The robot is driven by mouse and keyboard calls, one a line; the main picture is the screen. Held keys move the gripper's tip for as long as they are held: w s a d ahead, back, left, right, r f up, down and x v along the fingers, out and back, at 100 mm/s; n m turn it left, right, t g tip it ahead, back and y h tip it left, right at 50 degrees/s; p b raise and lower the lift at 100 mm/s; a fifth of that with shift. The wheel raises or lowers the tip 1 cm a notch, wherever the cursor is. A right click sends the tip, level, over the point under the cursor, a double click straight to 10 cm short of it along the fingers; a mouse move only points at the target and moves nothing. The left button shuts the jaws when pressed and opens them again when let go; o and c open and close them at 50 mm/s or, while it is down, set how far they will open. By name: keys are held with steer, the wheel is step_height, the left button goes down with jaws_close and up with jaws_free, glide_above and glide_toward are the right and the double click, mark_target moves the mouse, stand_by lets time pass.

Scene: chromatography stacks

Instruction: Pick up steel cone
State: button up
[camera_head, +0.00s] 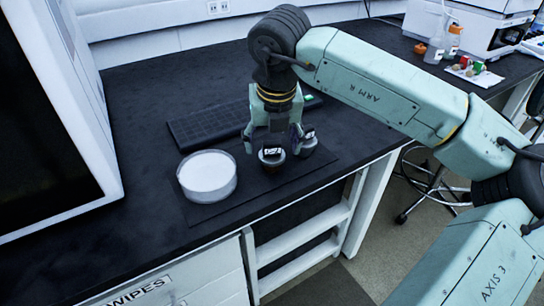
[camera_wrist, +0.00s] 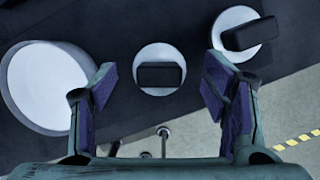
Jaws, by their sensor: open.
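My gripper (camera_head: 272,139) is open and points down above the mat, with nothing between its fingers. Two small round pieces with dark blocky tops stand close below it. The nearer one (camera_head: 272,156) is between and beyond the fingertips; in the wrist view it is a pale disc with a black block (camera_wrist: 158,68), centred ahead of my open fingers (camera_wrist: 160,86). The other (camera_head: 308,142) is just to the right, beside the right finger; it also shows in the wrist view (camera_wrist: 238,36). I cannot tell which one is the steel cone.
A round white-filled dish (camera_head: 208,176) stands left of the gripper on a dark mat (camera_head: 228,210). A black keyboard-like tray (camera_head: 205,126) lies behind. A large white-framed box (camera_head: 88,120) bounds the left. The bench's front edge is close.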

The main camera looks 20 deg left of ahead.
steer(key=shift+w+a+f, duration=0.15)
steer(key=shift+f, duration=0.5)
steer(key=shift+c, duration=0.4)
steer(key=c, duration=1.4)
steer(key=shift+o, duration=0.2)
steer(key=shift+r, duration=0.15)
